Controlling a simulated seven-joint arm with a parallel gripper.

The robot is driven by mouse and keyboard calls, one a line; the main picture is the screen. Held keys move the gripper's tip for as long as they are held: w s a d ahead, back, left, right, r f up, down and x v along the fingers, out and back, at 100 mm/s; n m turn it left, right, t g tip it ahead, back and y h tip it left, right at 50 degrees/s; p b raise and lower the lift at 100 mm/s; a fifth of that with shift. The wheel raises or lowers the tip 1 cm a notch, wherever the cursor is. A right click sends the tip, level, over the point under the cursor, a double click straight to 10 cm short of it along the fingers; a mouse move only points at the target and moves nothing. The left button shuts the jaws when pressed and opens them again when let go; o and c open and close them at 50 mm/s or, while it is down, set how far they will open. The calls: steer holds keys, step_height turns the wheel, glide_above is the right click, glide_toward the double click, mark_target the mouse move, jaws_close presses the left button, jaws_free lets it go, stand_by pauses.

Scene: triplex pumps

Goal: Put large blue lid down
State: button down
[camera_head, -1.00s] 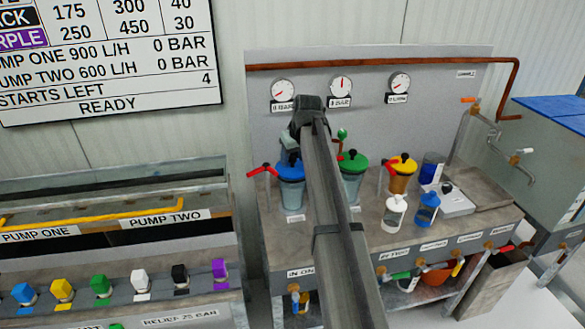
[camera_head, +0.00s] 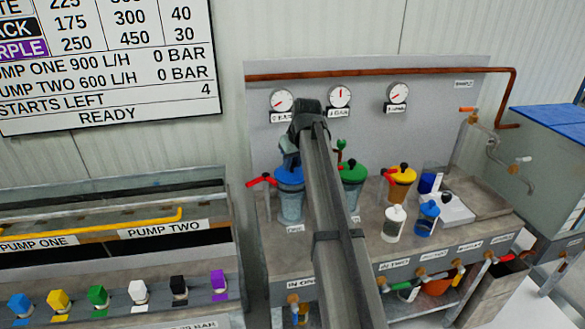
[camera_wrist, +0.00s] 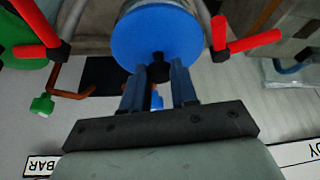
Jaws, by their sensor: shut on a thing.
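The large blue lid (camera_head: 289,175) is at the top of the left clear vessel (camera_head: 291,207) on the bench. In the wrist view, the round blue lid (camera_wrist: 158,40) fills the upper middle, with part of the vessel behind it. My gripper (camera_wrist: 159,72) is shut on the lid's black knob, which shows between the fingers. In the head view my gripper (camera_head: 290,158) is right above the lid. I cannot tell whether the lid rests fully on the rim or sits slightly above it.
Red handles (camera_wrist: 245,36) stand close on either side of the lid. A green-lidded vessel (camera_head: 353,173) stands to the right, partly behind my arm. A yellow-lidded vessel (camera_head: 402,176) and white (camera_head: 394,222) and blue (camera_head: 427,217) bottles are farther right. Gauges (camera_head: 282,101) line the back panel.

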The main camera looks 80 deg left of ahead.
mark_target(294, 164)
step_height(294, 164, up, 7)
steer(key=shift+w+d+r, duration=0.1)
steer(key=shift+w+r, duration=0.1)
steer(key=shift+r, duration=0.05)
steer(key=w+d+f+m, duration=0.1)
steer(key=w+d+f, duration=0.3)
steer(key=w, duration=0.5)
steer(key=w+d+f, duration=0.1)
steer(key=w+d, duration=0.6)
steer(key=w, duration=0.3)
steer(key=s+d+f+n, duration=0.1)
steer(key=s+d+f, duration=0.4)
steer(key=s+f, duration=0.6)
steer(key=shift+a+f, duration=0.1)
steer(key=shift+f, duration=4.7)
steer(key=shift+f, duration=0.2)
steer(key=c, duration=0.9)
jaws_free()
steer(key=shift+r, duration=0.2)
